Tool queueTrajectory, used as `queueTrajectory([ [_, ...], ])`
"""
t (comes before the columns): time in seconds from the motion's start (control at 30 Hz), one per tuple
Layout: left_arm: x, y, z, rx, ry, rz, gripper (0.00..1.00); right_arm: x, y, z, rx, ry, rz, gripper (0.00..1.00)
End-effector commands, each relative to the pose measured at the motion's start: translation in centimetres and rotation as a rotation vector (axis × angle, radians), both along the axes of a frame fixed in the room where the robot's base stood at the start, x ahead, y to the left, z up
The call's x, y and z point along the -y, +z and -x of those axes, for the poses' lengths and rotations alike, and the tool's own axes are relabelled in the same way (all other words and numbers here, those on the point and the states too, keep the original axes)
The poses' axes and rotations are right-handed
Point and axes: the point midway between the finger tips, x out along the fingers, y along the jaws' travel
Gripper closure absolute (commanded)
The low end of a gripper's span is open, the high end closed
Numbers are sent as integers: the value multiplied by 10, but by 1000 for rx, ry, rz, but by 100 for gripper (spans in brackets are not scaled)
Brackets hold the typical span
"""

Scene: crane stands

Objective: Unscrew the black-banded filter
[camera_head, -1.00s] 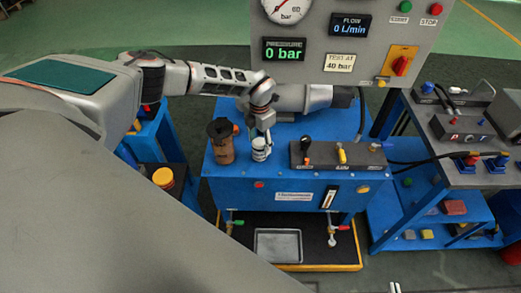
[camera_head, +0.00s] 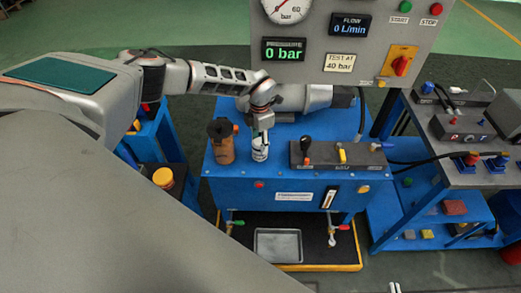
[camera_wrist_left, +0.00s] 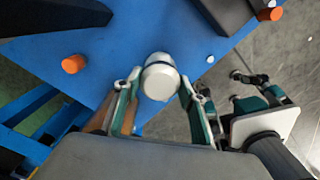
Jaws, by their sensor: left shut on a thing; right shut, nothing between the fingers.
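The white filter with a dark band (camera_head: 260,150) stands upright on the blue bench top, in front of the grey pump body. In the left wrist view its rounded white end (camera_wrist_left: 160,80) sits between the two fingers, with the dark band partly hidden behind it. My left gripper (camera_head: 262,138) reaches down from above and is shut on this filter; its fingers (camera_wrist_left: 157,92) are on either side of it. My right gripper (camera_head: 395,287) shows only as small tips at the bottom edge of the head view. It also appears at the right of the left wrist view, away from the bench, shut and empty.
A brown filter with a dark top (camera_head: 221,141) stands close left of the white one. A valve block (camera_head: 338,156) with black and yellow levers is close to the right. A metal tray (camera_head: 278,246) lies below the bench.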

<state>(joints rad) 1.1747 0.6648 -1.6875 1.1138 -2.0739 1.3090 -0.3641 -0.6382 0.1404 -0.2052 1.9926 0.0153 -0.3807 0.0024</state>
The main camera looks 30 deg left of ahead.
Motion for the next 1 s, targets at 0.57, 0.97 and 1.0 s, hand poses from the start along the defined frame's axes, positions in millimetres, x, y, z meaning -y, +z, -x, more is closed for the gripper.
queueTrajectory([
  [0.57,0,3,0,0,90,1,89,0,0,0,0,0,0,100],
  [0.97,0,3,0,-1,455,2,100,0,0,0,0,0,0,100],
  [1.0,0,3,0,-1,459,2,100,0,0,0,0,0,0,100],
])
